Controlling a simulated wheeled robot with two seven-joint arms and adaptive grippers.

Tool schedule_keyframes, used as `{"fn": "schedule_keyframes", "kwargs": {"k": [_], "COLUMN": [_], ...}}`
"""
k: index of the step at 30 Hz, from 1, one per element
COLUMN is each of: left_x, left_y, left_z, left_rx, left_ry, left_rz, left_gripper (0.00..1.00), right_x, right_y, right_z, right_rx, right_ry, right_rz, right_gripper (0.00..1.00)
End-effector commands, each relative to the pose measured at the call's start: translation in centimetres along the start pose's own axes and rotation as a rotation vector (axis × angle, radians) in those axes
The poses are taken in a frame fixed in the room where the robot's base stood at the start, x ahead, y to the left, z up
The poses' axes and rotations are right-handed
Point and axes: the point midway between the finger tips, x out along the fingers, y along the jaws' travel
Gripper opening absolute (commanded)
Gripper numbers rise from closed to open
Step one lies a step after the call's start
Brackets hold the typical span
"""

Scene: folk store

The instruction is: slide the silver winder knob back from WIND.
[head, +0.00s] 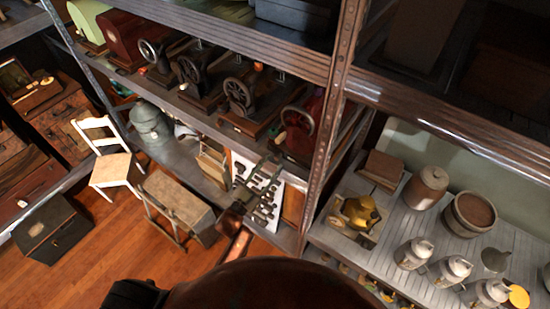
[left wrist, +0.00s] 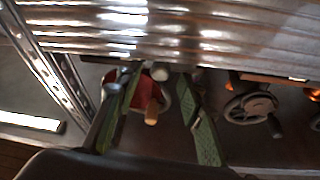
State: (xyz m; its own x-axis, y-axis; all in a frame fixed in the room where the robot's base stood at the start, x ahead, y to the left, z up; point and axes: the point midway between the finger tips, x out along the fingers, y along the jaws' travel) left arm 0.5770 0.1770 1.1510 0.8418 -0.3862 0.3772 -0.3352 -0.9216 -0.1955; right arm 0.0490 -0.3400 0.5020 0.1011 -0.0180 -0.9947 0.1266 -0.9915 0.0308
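A dark red hand-crank sewing machine (head: 304,141) stands at the right end of the middle shelf, next to the metal post. It also shows in the left wrist view (left wrist: 147,94), partly hidden by my left gripper, with a wooden crank handle (left wrist: 152,116). My left gripper (head: 266,167) is in front of the shelf, below and left of this machine. In the left wrist view (left wrist: 160,80) its green-padded fingers are apart, with the red machine seen between them. The silver winder knob and the WIND marking cannot be made out surely. My right gripper is not in view.
Another machine with a dark handwheel (left wrist: 250,105) stands to the right in the left wrist view. A riveted metal post (head: 325,120) and shelf edge (head: 250,58) border the space. Metal cans (head: 413,253) and crocks stand on the right shelf.

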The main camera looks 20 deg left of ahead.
Motion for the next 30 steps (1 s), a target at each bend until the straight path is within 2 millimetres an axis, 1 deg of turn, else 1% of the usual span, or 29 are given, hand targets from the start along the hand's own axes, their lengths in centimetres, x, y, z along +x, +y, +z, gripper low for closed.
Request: {"fn": "schedule_keyframes", "kwargs": {"k": [1, 6, 9, 16, 30], "left_x": [0.9, 2.4, 2.7, 2.7, 2.7], "left_y": [0.0, 0.0, 0.0, 0.0, 0.0], "left_z": [-0.2, 0.0, 0.1, 0.1, 0.1], "left_rx": [0.0, 0.0, 0.0, 0.0, 0.0], "left_ry": [0.001, -0.002, -0.003, -0.003, -0.003], "left_rz": [0.0, 0.0, 0.0, 0.0, 0.0], "left_gripper": [0.35, 0.35, 0.35, 0.35, 0.04], "right_x": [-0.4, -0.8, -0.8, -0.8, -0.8], "right_y": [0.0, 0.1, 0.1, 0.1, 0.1], "right_z": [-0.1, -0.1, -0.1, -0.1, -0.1], "right_rx": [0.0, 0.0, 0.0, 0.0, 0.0], "right_ry": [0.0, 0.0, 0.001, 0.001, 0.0], "right_rz": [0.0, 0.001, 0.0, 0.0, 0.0], "right_gripper": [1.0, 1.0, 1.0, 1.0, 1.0]}}
